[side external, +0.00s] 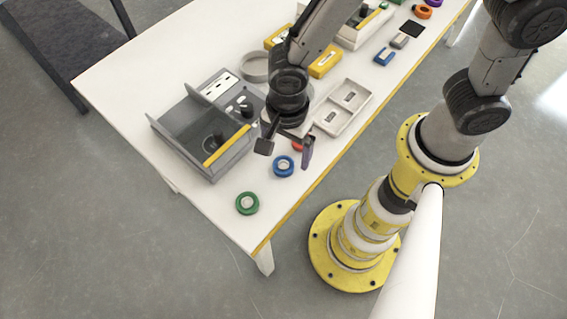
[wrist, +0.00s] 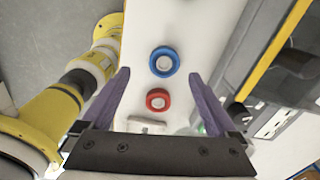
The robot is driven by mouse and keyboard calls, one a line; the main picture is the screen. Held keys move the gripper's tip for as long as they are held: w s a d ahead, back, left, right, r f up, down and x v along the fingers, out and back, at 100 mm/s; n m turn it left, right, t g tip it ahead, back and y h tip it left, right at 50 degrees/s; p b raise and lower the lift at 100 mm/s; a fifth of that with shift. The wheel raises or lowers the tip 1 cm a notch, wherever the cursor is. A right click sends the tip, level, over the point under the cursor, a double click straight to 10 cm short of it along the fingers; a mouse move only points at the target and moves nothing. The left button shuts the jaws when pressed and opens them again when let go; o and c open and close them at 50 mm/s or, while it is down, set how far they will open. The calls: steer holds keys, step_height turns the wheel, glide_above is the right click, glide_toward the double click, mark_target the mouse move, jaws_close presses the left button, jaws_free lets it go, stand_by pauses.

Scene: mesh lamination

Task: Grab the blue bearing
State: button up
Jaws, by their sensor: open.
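The blue bearing (side external: 283,166) is a ring with a pale centre, lying flat on the white table. In the wrist view the blue bearing (wrist: 164,61) is beyond the fingertips, near the middle. My gripper (side external: 285,148) is open and empty above the table, just behind the blue bearing in the side view. In the wrist view my gripper (wrist: 161,78) has its two purple fingers spread wide. A red bearing (wrist: 158,100) lies between the fingers in that view; in the side view it is partly hidden behind my gripper. A green bearing (side external: 247,203) lies nearer the table's front corner.
A grey tray-like fixture (side external: 184,150) with a yellow edge stands left of my gripper. A pale two-compartment tray (side external: 357,92) lies to the right. Yellow-edged blocks and small parts sit farther back. The table (side external: 217,205) is clear around the green bearing.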

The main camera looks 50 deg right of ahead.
mark_target(283, 165)
steer(key=f, duration=0.4)
steer(key=shift+w+a+f, duration=0.1)
steer(key=shift+w+f, duration=0.25)
steer(key=shift+f, duration=0.05)
jaws_close()
